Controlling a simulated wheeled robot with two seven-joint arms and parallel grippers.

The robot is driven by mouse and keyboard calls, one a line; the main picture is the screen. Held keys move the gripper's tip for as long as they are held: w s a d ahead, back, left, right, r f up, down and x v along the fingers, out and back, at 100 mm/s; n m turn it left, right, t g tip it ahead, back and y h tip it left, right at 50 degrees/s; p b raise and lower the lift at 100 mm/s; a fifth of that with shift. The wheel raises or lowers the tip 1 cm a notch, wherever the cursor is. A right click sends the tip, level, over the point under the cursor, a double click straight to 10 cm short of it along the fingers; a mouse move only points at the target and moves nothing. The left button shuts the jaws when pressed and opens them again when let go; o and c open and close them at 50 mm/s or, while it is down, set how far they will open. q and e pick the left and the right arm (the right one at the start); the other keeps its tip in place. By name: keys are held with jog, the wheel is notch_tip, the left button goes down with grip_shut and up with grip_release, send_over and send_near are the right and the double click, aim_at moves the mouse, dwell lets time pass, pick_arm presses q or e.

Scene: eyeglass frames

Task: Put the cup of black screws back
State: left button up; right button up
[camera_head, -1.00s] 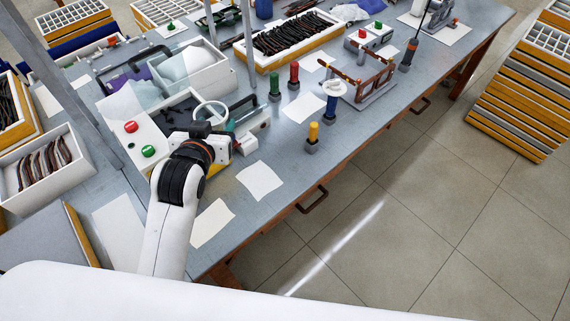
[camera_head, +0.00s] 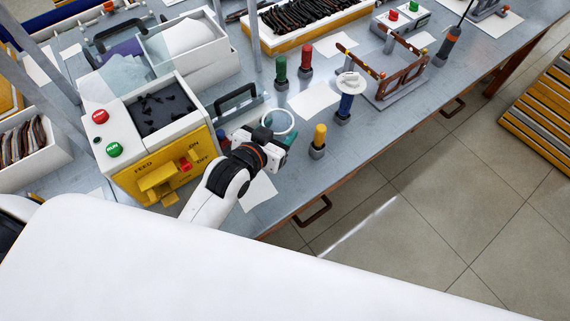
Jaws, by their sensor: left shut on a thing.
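My left gripper (camera_head: 266,139) is shut on a clear cup with a pale rim (camera_head: 278,119). It holds the cup near the worktable's front part, to the right of the feeder. The gripper hides part of the cup, and I cannot make out any screws inside it. Black screws (camera_head: 160,106) lie scattered in the dark tray of the yellow and white feeder (camera_head: 128,172). My right gripper is out of view.
Screwdrivers with yellow (camera_head: 319,136), blue, green and red handles stand right of the cup. A black handle (camera_head: 236,103) rises behind it. A brown glasses frame on a stand (camera_head: 396,77) is further right. White paper (camera_head: 258,194) lies near the front edge.

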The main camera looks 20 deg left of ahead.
pick_arm(q)
jog(key=f, duration=0.2)
jog(key=shift+s+d+f, duration=0.25)
jog(key=shift+s+f, duration=0.15)
notch_tip(320, 180, down, 6)
jog(key=shift+w+r, duration=0.1)
jog(key=shift+r, duration=0.1)
jog(key=shift+f+b, duration=0.35)
jog(key=shift+f, duration=1.65)
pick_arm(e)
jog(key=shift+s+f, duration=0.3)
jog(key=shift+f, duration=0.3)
pick_arm(q)
jog(key=shift+f, duration=0.25)
jog(key=o, duration=1.1)
jog(key=shift+r, duration=0.1)
